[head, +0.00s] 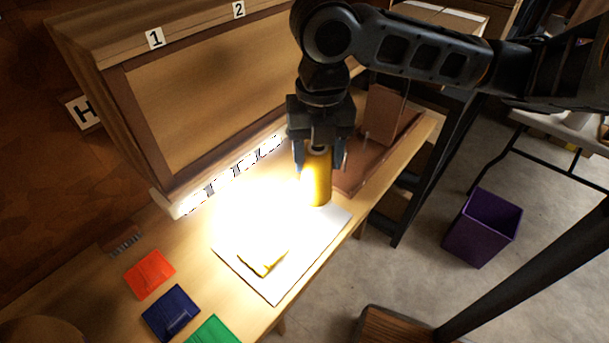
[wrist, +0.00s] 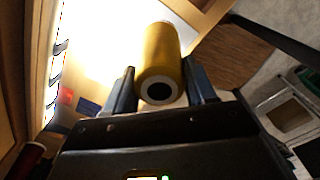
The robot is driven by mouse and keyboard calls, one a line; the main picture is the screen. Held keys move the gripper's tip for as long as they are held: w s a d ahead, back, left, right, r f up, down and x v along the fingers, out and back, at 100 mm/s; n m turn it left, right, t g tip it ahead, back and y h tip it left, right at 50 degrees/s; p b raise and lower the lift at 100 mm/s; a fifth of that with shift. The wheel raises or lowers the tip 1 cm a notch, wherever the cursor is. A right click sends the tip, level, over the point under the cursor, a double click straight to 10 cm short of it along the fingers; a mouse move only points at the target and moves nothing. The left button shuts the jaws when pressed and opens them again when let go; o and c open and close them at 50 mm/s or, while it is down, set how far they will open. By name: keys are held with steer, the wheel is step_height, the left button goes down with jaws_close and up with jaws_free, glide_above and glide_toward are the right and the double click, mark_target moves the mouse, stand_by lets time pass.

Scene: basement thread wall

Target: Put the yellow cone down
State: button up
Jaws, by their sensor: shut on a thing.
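The yellow cone (head: 319,178) is a thread cone with a pale end and a dark centre hole. My gripper (head: 320,160) points down and is shut on it, with a finger on each side. In the wrist view the cone (wrist: 160,62) sits between the two fingertips of my gripper (wrist: 160,88), its holed end toward the camera. The cone is over the far end of a white board (head: 300,270) on the bench. Glare hides whether its lower end touches the board.
A yellow patch (head: 262,262) lies on the board, partly washed out. Orange (head: 150,274), blue (head: 171,312) and green (head: 215,332) squares lie to the left. A brown tray (head: 362,178) stands right of my gripper. A purple bin (head: 482,228) is on the floor.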

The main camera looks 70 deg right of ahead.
mark_target(304, 175)
steer(key=shift+w+a+f, duration=0.15)
steer(key=shift+w+f, duration=0.25)
steer(key=shift+w, duration=0.15)
steer(key=shift+w+a+f, duration=0.15)
steer(key=shift+w+f, duration=0.2)
steer(key=shift+w, duration=0.2)
steer(key=shift+f, duration=1.95)
steer(key=o, duration=1)
step_height(304, 175, up, 12)
steer(key=shift+r+p, duration=0.1)
steer(key=shift+p, duration=0.45)
steer(key=shift+s, duration=0.15)
